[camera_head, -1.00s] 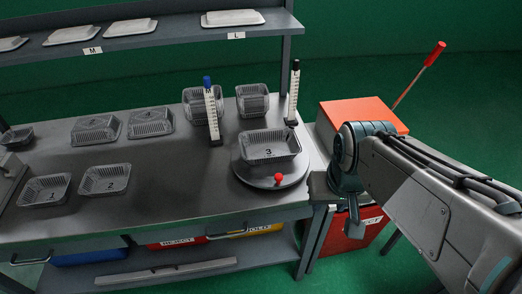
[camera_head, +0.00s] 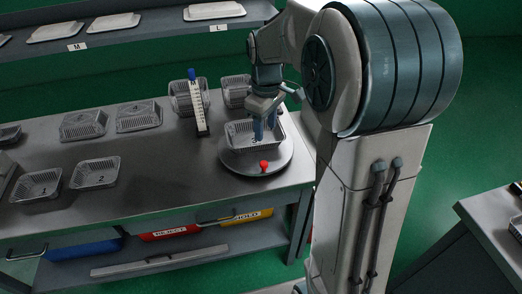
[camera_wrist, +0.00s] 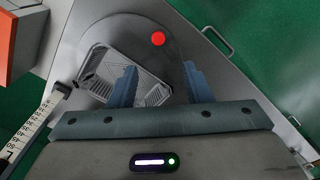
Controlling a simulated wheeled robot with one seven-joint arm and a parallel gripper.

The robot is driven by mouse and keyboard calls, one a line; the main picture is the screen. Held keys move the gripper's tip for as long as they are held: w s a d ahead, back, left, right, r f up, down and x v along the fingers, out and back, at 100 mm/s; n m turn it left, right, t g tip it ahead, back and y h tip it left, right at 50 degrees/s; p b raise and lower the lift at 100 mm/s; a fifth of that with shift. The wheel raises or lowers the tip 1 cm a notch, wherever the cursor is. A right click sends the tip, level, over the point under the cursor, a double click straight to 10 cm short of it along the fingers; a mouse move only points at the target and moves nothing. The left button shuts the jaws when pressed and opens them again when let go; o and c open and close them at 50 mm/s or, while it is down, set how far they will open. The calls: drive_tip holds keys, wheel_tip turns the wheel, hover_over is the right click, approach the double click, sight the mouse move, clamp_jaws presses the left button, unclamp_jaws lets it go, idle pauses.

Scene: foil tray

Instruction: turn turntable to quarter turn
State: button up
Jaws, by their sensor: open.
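The turntable (camera_head: 240,168) is a round grey disc near the bench's right end. It carries a foil tray (camera_head: 238,142) marked 3, and a red knob (camera_head: 263,165) stands at its front rim. In the wrist view, the turntable (camera_wrist: 170,50), the tray (camera_wrist: 95,68) and the red knob (camera_wrist: 158,39) lie beyond my fingers. My gripper (camera_head: 265,130) is above the turntable, over the tray's right part, behind the knob. In the wrist view, my gripper (camera_wrist: 160,85) is open, its two blue fingers apart with nothing held. Whether a finger touches the tray I cannot tell.
Foil trays 1 (camera_head: 38,186) and 2 (camera_head: 95,173) lie on the left, with upturned trays (camera_head: 138,117) behind. A shelf (camera_head: 150,35) runs above.

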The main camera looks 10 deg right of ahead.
sight(264, 163)
drive_tip(key=f, duration=1.4)
drive_tip(key=shift+w, duration=0.35)
clamp_jaws()
